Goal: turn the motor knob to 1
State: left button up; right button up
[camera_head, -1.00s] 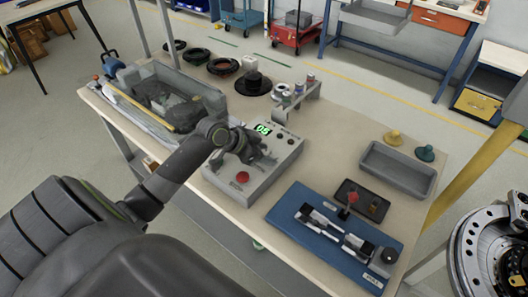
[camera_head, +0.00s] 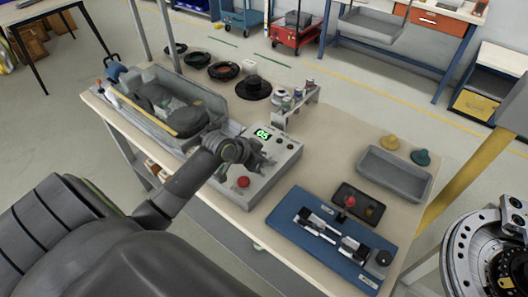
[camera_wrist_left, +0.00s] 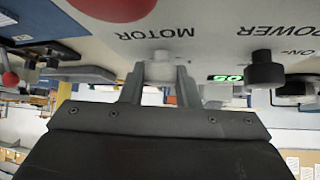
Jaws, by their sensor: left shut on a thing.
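The grey control box (camera_head: 285,165) stands on the bench in the middle of the head view. It has a green display (camera_head: 263,134) that appears to read 05, and a red button (camera_head: 243,182) near its front. My left gripper (camera_head: 262,163) is over the box and hides part of its top. In the left wrist view, the two fingers of the gripper (camera_wrist_left: 160,88) are closed on the pale motor knob (camera_wrist_left: 160,68), just under the word MOTOR. The knob's pointer and scale cannot be read. A black power knob (camera_wrist_left: 265,70) sits beside it. My right gripper is not in view.
A grey trough (camera_head: 215,108) with dark parts and a yellow-edged piece stands left of the box. A blue plate (camera_head: 300,262) with a clamp-like fixture is at the front right. A grey tray (camera_head: 397,180) lies behind it. Black rings and small cans stand behind the box.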

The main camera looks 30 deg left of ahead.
pick_arm(q)
jog(key=n+y+p, duration=0.1)
jog(key=p, duration=0.1)
jog(key=n+y+p, duration=0.1)
jog(key=p, duration=0.1)
jog(key=n+y+p, duration=0.1)
jog(key=n, duration=0.1)
jog(key=shift+d+r+t+p, duration=0.1)
jog(key=shift+r+t+p, duration=0.2)
jog(key=shift+p, duration=0.1)
jog(key=shift+f+n+y+p, duration=0.2)
jog(key=shift+n+y+p, duration=0.8)
jog(key=shift+n+p, duration=0.25)
jog(key=o, duration=1)
jog(key=b+v, duration=0.1)
jog(key=v, duration=1.6)
jog(key=shift+r+b, duration=0.2)
jog(key=shift+b, duration=0.1)
jog(key=shift+f, duration=0.1)
